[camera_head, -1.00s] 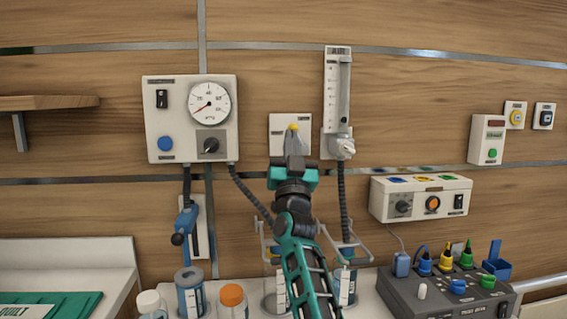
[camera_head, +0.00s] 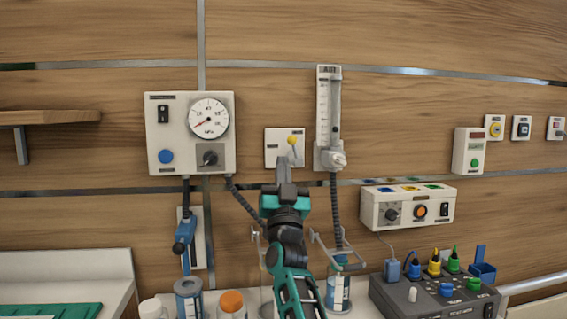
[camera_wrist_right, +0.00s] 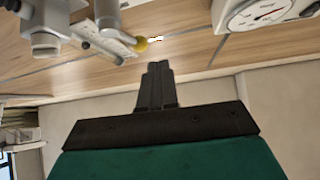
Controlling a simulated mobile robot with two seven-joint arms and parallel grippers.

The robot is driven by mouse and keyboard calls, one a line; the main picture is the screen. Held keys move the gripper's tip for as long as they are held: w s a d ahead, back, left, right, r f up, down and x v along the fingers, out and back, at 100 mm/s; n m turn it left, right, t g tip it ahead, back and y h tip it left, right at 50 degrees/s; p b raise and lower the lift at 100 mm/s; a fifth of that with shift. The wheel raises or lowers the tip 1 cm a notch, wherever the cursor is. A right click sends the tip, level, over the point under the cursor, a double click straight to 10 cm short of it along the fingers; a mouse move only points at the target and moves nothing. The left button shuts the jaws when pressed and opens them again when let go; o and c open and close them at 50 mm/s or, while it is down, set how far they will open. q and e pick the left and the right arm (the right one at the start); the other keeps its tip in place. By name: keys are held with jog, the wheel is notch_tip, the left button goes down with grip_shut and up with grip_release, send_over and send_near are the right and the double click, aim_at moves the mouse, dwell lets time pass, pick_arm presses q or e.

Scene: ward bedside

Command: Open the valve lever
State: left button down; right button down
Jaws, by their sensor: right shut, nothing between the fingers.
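The valve lever (camera_head: 293,147) has a yellow knob at its tip and sits on a white wall plate (camera_head: 272,137) between the gauge panel and the flowmeter. My right gripper (camera_head: 284,161) is shut and empty. In the head view its fingertips overlap the plate's lower part, just below and left of the knob. In the right wrist view the shut fingers (camera_wrist_right: 157,68) point up at the wall, and the lever's yellow knob (camera_wrist_right: 142,44) shows just beyond the tips, with a small gap in the picture. Contact cannot be confirmed. My left gripper is not in view.
The gauge panel (camera_head: 190,132) is close on the left and the flowmeter (camera_head: 329,119) close on the right. A control box (camera_head: 409,207) is lower right. Bottles, including an orange-capped one (camera_head: 231,301), and a grey connector block (camera_head: 435,295) stand below.

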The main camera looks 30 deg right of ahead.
jog(key=s+a+f, duration=0.4)
jog(key=a+f, duration=0.1)
jog(key=shift+s+f+b, duration=0.2)
jog(key=shift+s+b, duration=0.05)
jog(key=shift+b, duration=0.05)
